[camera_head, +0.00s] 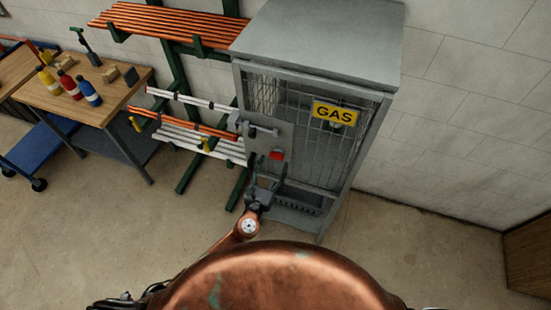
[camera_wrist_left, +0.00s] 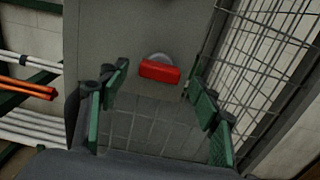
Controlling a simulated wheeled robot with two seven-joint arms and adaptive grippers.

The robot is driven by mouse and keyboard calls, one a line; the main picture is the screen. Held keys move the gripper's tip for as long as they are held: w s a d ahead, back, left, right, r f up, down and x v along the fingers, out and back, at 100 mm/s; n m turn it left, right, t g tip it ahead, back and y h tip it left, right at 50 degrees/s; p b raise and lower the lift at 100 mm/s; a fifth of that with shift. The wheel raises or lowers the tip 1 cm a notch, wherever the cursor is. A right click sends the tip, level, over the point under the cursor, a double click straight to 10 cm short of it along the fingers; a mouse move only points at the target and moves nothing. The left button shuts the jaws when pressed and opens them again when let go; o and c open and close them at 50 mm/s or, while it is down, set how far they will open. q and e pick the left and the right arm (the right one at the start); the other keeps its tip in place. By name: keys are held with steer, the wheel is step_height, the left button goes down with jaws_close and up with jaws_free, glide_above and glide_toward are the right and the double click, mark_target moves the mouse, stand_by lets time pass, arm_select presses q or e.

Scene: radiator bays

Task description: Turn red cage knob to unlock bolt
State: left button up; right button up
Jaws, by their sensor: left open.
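The red cage knob (camera_head: 277,155) sits on the grey lock plate of the gas cage (camera_head: 318,52). In the left wrist view the red knob (camera_wrist_left: 160,71) is a bar lying nearly level in front of a pale round base. The bolt (camera_head: 262,131) is a grey bar on the plate above the knob. My left gripper (camera_head: 265,168) is in front of the cage, just below and left of the knob. In the left wrist view its green fingers (camera_wrist_left: 155,105) are wide apart, either side of the knob and short of it. My right gripper is not in view.
A yellow GAS sign (camera_head: 336,111) hangs on the mesh door. Left of the cage stands a green rack (camera_head: 178,70) with orange and white bars. A wooden table (camera_head: 110,107) holds several bottles. Open floor (camera_head: 400,240) lies to the right.

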mark_target(277, 155)
arm_select(q)
steer(key=shift+x, duration=1.45)
steer(key=shift+c, duration=0.3)
steer(key=c, duration=1.1)
